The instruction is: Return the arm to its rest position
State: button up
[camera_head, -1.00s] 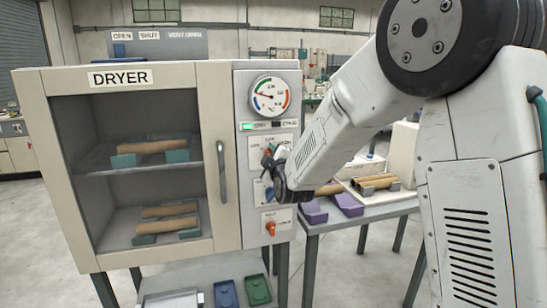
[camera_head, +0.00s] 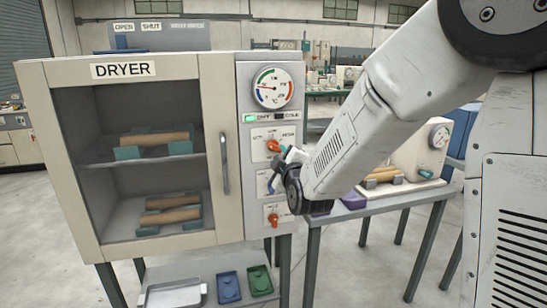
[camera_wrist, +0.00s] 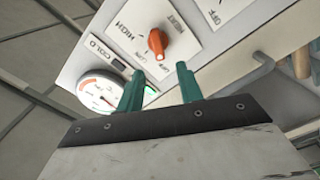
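My arm (camera_head: 385,115) reaches from the upper right down to the front of the dryer's control panel. My gripper (camera_head: 277,172) is in front of the panel's middle dial, which it partly hides. In the wrist view, the two teal fingers of my gripper (camera_wrist: 160,78) stand apart with nothing between them. Beyond them are an orange heat knob (camera_wrist: 157,42) and the round gauge (camera_wrist: 100,92). The fingertips look clear of the knob. The dryer (camera_head: 70,180) has its glass door closed.
Brown tubes on green holders lie on the dryer's shelves (camera_head: 105,163). A table (camera_head: 390,206) with a white machine (camera_head: 425,150) stands at the right, partly behind my arm. Below the dryer, a shelf holds a metal tray (camera_head: 172,295), blue tray (camera_head: 229,288) and green tray (camera_head: 260,281).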

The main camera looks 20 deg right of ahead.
jog(key=s+f+m+g+y, duration=0.1)
jog(key=s+f+m+g, duration=0.5)
jog(key=s+f+g, duration=0.45)
jog(key=s+d+r+m+g, duration=0.1)
jog(key=s+r+m+g, duration=0.1)
jog(key=s, duration=0.8)
jog(key=s+d+r+m+g, duration=0.2)
jog(key=s+r, duration=0.1)
jog(key=s, duration=0.7)
jog(key=s+d+r+m+g+h, duration=0.1)
jog(key=s+d+r+m+g, duration=0.1)
jog(key=s, duration=0.8)
jog(key=shift+s+r, duration=0.25)
jog(key=shift+r, duration=0.45)
